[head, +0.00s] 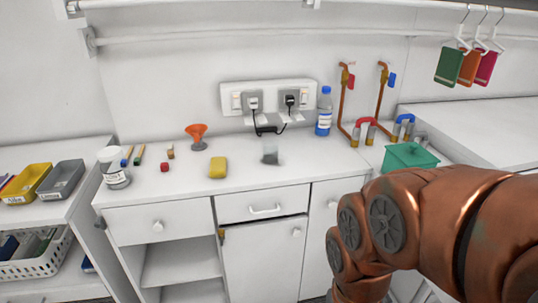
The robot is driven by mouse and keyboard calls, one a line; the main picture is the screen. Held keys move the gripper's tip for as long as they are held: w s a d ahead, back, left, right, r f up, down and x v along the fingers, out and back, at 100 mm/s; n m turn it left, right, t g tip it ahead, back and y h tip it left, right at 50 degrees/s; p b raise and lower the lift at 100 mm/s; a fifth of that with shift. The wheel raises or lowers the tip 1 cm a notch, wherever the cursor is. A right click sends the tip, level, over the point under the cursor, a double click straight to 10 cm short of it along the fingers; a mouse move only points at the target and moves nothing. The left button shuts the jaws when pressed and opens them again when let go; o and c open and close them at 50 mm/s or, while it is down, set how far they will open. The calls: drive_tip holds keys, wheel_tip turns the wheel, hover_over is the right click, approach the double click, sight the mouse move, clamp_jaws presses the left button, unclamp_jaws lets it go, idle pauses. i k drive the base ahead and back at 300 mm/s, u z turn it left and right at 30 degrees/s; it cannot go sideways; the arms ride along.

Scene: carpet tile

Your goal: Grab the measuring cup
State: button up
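A small clear cup with a dark lower part (270,152), which looks like the measuring cup, stands upright on the white counter (235,177). It is near the middle of the counter, in front of the wall sockets. Any markings on it are too small to read. My copper-coloured arm fills the lower right of the head view. My gripper is out of view, so its fingers and anything in them cannot be seen. The cup stands apart from the visible part of my arm.
Left of the cup are a yellow sponge (218,168), an orange funnel (197,136) and a lidded jar (114,168). A blue bottle (324,111) stands behind right, near copper pipes (345,92). A green container (409,157) is farther right. Counter around the cup is clear.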

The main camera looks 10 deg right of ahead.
sight(271, 152)
drive_tip(key=u, duration=2.3)
drive_tip(key=i, duration=1.4)
drive_tip(key=z, duration=2.2)
drive_tip(key=i, duration=0.45)
drive_tip(key=z, duration=0.05)
